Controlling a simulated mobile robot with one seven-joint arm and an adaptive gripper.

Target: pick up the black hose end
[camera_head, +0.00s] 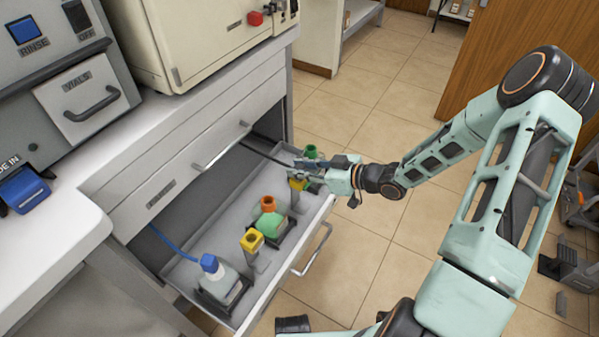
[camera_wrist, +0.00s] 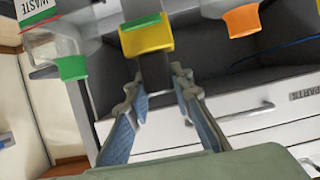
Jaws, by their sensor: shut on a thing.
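My gripper (camera_head: 306,172) is over the far right part of the open drawer, shut on the black hose end. In the wrist view my gripper's fingers (camera_wrist: 157,85) stand on either side of a dark piece (camera_wrist: 155,70), which I take to be the hose end. A black hose (camera_head: 262,153) runs from the back of the drawer toward my gripper. In the head view the hose end itself is mostly hidden by the fingers. A yellow fitting (camera_wrist: 148,36) is right beside the fingertips in the wrist view; I cannot tell whether they touch.
A blue hose (camera_head: 172,243) lies at the left.

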